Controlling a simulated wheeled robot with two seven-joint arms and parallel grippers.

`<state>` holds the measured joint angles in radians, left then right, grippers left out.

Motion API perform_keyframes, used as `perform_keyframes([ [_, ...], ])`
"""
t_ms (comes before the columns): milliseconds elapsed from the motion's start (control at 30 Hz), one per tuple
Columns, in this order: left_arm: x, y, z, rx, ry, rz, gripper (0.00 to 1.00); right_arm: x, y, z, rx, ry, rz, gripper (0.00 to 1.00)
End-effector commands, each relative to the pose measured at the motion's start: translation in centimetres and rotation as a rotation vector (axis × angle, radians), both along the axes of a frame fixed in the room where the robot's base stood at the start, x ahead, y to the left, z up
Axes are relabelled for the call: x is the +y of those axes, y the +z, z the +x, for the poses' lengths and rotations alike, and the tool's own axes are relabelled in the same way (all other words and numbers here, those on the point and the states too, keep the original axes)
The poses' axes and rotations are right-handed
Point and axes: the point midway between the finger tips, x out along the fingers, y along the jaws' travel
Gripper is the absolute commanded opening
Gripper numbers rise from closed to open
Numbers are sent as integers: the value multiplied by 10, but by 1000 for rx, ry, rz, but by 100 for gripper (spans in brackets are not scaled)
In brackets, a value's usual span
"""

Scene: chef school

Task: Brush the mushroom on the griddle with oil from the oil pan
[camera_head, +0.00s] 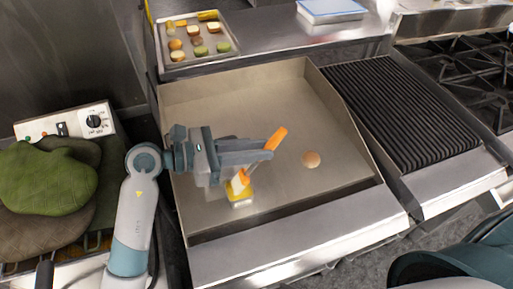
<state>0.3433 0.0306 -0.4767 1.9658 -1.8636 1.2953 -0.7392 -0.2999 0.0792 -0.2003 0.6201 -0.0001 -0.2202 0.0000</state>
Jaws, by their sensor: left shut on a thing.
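My left gripper (258,153) is shut on a brush with an orange handle (276,138), above the left-middle part of the griddle (230,100). The handle sticks out tilted up to the right. The brush's pale yellow head (240,196) hangs below the gripper; I cannot tell whether it touches the griddle surface. A small round tan mushroom (312,160) lies on the griddle to the right of the gripper, apart from the brush. I cannot make out an oil pan. My right gripper is not in view.
A tray (164,42) of several food pieces sits behind the griddle. A ribbed grill (400,110) and burners (465,75) stand to the right. Green oven mitts (45,180) lie at the left near a control box (70,122). The griddle's raised walls border the open surface around the mushroom.

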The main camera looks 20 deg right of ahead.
Motion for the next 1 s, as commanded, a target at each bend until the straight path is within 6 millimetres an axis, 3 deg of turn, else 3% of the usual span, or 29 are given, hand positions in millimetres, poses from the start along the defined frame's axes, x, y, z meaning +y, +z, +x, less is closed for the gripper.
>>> perform_keyframes([
  [1000, 0, -9, 0, 0, 0, 0, 0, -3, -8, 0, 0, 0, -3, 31],
])
